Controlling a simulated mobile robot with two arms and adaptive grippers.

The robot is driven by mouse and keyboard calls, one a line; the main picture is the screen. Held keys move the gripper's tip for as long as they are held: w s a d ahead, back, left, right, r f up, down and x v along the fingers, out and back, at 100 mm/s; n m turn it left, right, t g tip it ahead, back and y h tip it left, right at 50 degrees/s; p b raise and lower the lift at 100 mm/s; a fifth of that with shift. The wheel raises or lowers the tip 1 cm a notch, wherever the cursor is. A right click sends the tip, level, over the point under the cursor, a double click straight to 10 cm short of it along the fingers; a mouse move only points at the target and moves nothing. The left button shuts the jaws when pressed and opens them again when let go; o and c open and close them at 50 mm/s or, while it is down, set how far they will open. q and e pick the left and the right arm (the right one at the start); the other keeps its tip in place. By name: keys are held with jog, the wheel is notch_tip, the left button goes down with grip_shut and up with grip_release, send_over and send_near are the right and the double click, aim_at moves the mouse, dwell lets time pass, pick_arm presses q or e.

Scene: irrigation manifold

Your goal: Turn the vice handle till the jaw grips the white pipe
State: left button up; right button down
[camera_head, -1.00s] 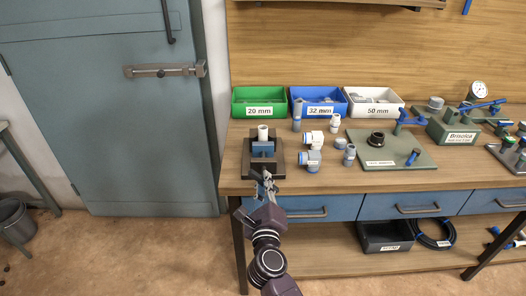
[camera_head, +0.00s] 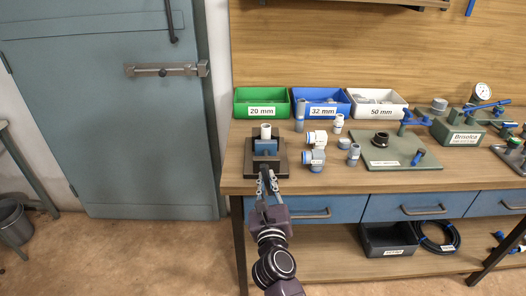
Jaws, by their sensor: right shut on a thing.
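The vice (camera_head: 281,168) is a dark block with a blue jaw (camera_head: 266,147), at the left end of the workbench. The white pipe (camera_head: 266,131) stands upright in it, behind the blue jaw. I cannot tell whether the jaw touches the pipe. My right gripper (camera_head: 268,182) reaches in from below to the front of the vice. It is shut on the vice handle, which is mostly hidden by the fingers. My left gripper is not in view.
Grey and white pipe fittings (camera_head: 316,138) stand just right of the vice. Behind are a green bin (camera_head: 261,111), a blue bin (camera_head: 322,111) and a white bin (camera_head: 378,112). A green plate (camera_head: 400,155) lies farther right. Blue drawers (camera_head: 300,207) are under the bench front.

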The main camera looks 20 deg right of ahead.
jog(key=shift+a+r+m, duration=0.1)
jog(key=shift+a+m, duration=0.1)
jog(key=shift+m, duration=0.5)
